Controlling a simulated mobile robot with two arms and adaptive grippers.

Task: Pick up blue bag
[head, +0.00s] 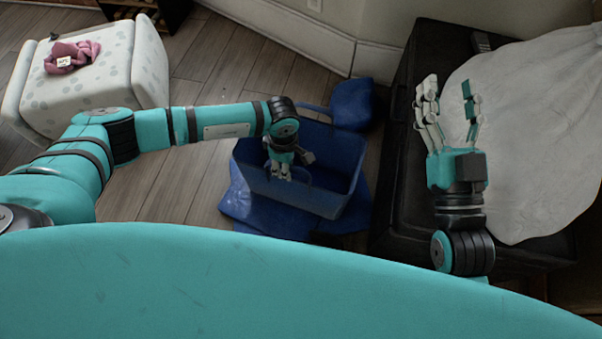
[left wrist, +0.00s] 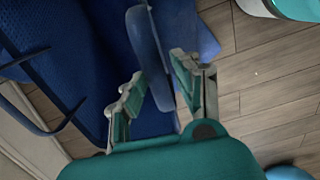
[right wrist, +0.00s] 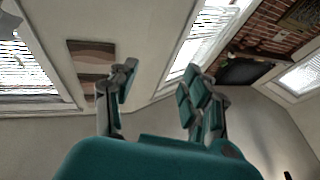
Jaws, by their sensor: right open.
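The blue bag (head: 345,165) stands open on the floor in the head view, its near side facing me. My left gripper (head: 281,172) points down at its near rim, and the wrist hides part of the bag. In the left wrist view a blue handle or strap (left wrist: 148,45) passes between the two fingers of my left gripper (left wrist: 158,75). The fingers are close to it on both sides; whether they press on it I cannot tell. My right gripper (head: 449,98) is raised, open and empty, right of the bag. In the right wrist view its fingers (right wrist: 155,85) stand apart.
A black chest (head: 400,200) with a pale sack (head: 535,130) lies right of the bag. A blue cushion-like piece (head: 352,103) lies behind it. A spotted white ottoman (head: 140,65) with a pink cloth (head: 72,55) stands left. Wooden floor (head: 205,190) is clear between.

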